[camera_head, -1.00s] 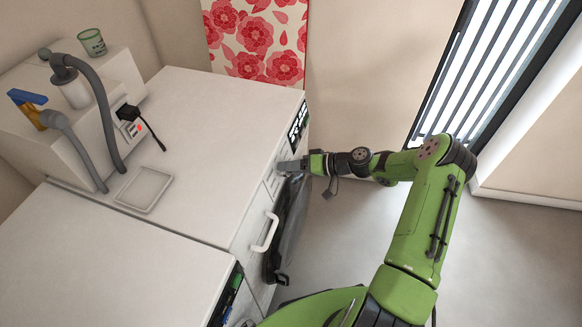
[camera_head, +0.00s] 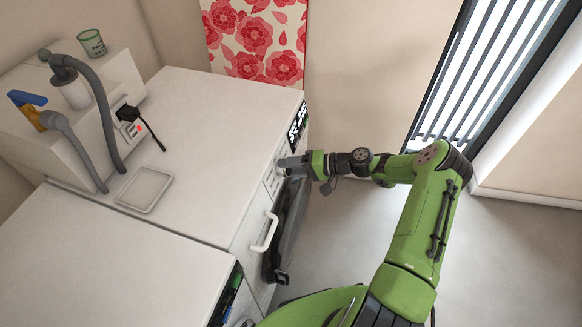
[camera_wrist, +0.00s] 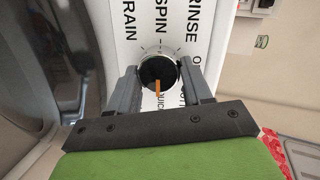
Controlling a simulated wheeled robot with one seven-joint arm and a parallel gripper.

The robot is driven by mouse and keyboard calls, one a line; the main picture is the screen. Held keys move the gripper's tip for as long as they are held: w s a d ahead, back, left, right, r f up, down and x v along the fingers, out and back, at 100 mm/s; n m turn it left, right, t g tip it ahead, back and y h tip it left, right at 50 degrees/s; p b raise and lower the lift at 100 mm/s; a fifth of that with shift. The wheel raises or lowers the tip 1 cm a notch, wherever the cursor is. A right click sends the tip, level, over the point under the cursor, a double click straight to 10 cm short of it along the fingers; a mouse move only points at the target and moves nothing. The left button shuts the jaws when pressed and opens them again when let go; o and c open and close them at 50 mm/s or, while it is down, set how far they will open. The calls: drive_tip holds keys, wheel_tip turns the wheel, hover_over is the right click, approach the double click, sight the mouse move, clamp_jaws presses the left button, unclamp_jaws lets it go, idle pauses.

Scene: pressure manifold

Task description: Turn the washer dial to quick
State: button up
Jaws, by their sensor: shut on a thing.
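The washer (camera_head: 215,110) stands below the worktop, its front facing right in the head view. In the wrist view its dark round dial (camera_wrist: 150,66) sits on a white panel, and an orange pointer (camera_wrist: 157,88) on it points down in the picture. The partly covered "QUICK" label (camera_wrist: 165,103) is just below the pointer, very slightly to its right. My gripper (camera_wrist: 158,74) is shut on the dial, one finger on each side. In the head view my gripper (camera_head: 291,164) is at the washer's front panel and hides the dial.
Further panel labels read "SPIN" (camera_wrist: 160,22) and "RINSE" (camera_wrist: 195,16). A lit display (camera_head: 298,122) is beyond my gripper. A white handle (camera_head: 266,232) and a dark round door (camera_head: 290,235) are nearer. Floor to the right is clear.

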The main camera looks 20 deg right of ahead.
drive_tip(key=o, duration=1)
drive_tip(key=shift+o, duration=0.2)
drive_tip(key=shift+d, duration=0.15)
drive_tip(key=p+v, duration=0.2)
drive_tip(key=v, duration=1.3)
drive_tip(key=shift+s+d, duration=0.2)
drive_tip(key=shift+r, duration=0.15)
